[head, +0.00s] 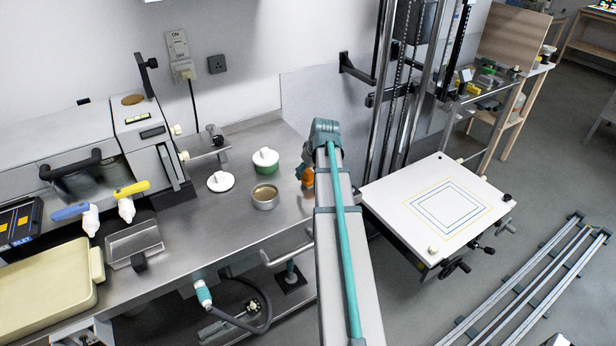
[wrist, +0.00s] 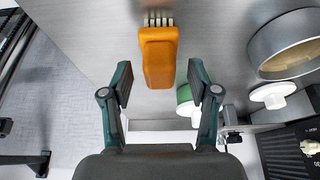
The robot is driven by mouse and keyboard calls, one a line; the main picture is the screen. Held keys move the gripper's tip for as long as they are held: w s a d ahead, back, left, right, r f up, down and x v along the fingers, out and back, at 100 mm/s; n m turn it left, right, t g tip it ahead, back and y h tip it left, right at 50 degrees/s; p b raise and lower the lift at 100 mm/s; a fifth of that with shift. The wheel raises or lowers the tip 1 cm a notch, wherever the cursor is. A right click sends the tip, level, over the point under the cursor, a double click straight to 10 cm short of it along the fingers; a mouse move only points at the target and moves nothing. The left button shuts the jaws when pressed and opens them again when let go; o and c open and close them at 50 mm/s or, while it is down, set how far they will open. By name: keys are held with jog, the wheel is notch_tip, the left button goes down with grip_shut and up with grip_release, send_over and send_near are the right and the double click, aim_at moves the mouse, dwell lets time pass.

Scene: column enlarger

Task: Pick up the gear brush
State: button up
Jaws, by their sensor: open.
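The gear brush has an orange block handle (wrist: 158,55) and pale bristles (wrist: 158,19) at its top end in the wrist view. In the head view, part of the orange brush (head: 306,176) shows at the right end of the steel counter, beside my arm. My gripper (wrist: 160,76) is open, with one dark green finger on each side of the brush's lower end in the picture. Gaps show between both fingers and the handle. I cannot tell the height of the fingers over the counter.
On the steel counter (head: 225,230) to the brush's left stand a round tin (head: 265,197), a green-and-white pot (head: 265,162) and a white lid (head: 220,181). The counter edge is close to the brush. A white baseboard (head: 438,208) stands to the right.

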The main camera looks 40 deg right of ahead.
jog(key=shift+w+f, duration=0.1)
jog(key=shift+f, duration=0.15)
grip_shut()
jog(key=shift+r, duration=0.1)
dwell(0.3)
jog(key=shift+r, duration=0.8)
jog(key=s+a+r+b, duration=0.1)
jog(key=s+r+b, duration=0.3)
jog(key=s+r, duration=0.7)
jog(key=s, duration=0.3)
jog(key=shift+a, duration=0.4)
